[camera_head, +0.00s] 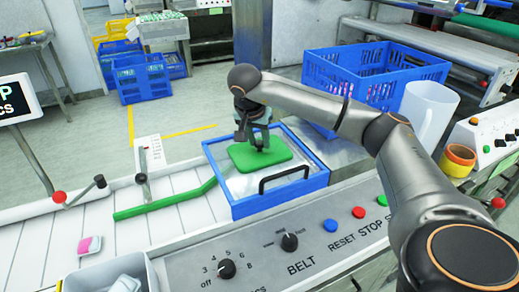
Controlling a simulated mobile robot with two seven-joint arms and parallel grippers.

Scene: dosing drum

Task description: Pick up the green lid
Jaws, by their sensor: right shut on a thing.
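The green lid (247,158) is a flat rounded square. It is at the blue-framed box (233,213) in the middle of the view, inside the frame's outline. Whether it rests on the surface there or is slightly raised, I cannot tell. My right gripper (258,146) points down onto the top of the lid and is shut on it, seemingly at a small grip in the middle that the fingers mostly hide. My left gripper is not in view.
A black handle (285,178) is at the box's front. A blue crate (372,68) and white jug (425,112) stand behind my right arm. A panel with knobs and buttons (290,242) runs along the front. A green bar (165,203) crosses the white belt, where a pink-and-white piece (90,245) lies.

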